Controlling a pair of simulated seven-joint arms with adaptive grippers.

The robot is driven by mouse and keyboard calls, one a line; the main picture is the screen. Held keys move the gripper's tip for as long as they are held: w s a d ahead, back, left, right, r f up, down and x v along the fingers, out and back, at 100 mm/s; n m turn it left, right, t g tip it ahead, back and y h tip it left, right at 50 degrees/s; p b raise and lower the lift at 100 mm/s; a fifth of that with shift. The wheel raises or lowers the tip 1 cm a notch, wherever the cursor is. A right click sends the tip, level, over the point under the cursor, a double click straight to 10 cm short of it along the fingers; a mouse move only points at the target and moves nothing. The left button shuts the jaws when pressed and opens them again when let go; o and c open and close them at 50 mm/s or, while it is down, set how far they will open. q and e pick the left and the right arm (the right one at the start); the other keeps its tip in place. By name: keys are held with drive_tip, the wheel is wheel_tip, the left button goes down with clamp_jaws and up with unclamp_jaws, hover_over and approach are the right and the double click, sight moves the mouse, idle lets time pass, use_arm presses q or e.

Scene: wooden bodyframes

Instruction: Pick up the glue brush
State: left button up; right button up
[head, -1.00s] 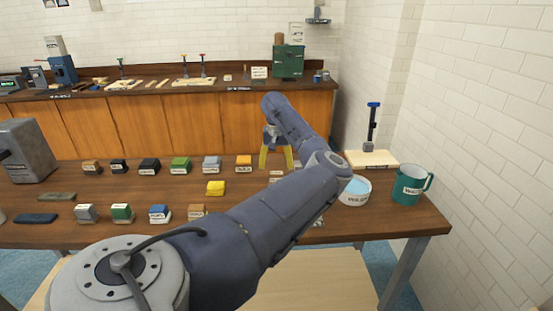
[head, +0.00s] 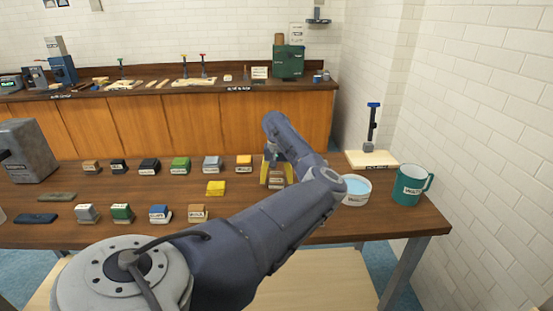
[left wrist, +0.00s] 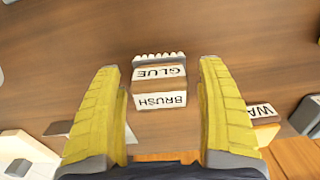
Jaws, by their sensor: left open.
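The glue brush (left wrist: 160,86) is a small block with white labels reading "GLUE" and "BRUSH" and a white toothed edge at one end. In the left wrist view it sits on the wooden table between my two yellow fingers. My left gripper (left wrist: 163,110) is open, with one finger on each side of the brush. In the head view my left gripper (head: 275,172) is lowered at the table, and the brush (head: 276,181) shows only partly between its fingers. My right gripper is in neither view.
A white bowl (head: 355,190) with blue contents and a green mug (head: 410,186) stand to the right. Another labelled block (left wrist: 262,122) lies near my right-hand finger.

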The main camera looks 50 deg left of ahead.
sight(276, 173)
use_arm(q)
drive_tip(key=c, duration=1.3)
drive_tip(key=shift+o, duration=0.2)
drive_tip(key=shift+r, duration=0.1)
wheel_tip(276, 173, up, 20)
